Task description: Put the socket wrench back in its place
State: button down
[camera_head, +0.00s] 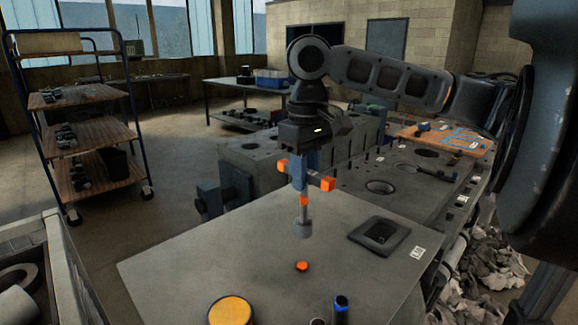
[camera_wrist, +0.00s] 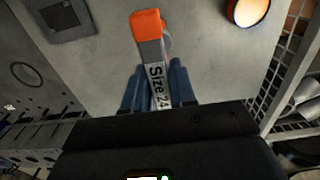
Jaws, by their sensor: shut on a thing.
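The socket wrench (camera_head: 303,212) has grey metal parts and orange ends on its crossbar. My gripper (camera_head: 303,160) is shut on it above the grey bench top (camera_head: 190,262). Its shaft hangs nearly upright, with the socket end down. I cannot tell whether that end touches the bench. In the wrist view the wrench (camera_wrist: 146,24) shows an orange end and a "Size 24" label between the blue fingers (camera_wrist: 157,88). At the right back, an orange-brown board (camera_head: 415,133) carries blue markings and a few small tools.
A dark square holder (camera_head: 379,236) lies right of the wrench. A small orange piece (camera_head: 302,266), a round orange-topped item (camera_head: 230,311) and a blue-topped cylinder (camera_head: 340,309) are nearer the front. A large metal block (camera_head: 265,150) stands behind. The bench top's left part is clear.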

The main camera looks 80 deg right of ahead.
aim_at(304, 222)
jog(key=shift+f, duration=0.7)
notch_tip(304, 222, down, 5)
jog(key=b, duration=0.4)
jog(key=shift+f, duration=0.6)
jog(key=shift+f, duration=0.15)
jog(key=shift+f+b, duration=0.75)
jog(key=shift+f, duration=0.25)
jog(key=c, duration=0.8)
grip_release()
jog(key=shift+c, duration=0.2)
jog(key=shift+o, duration=0.4)
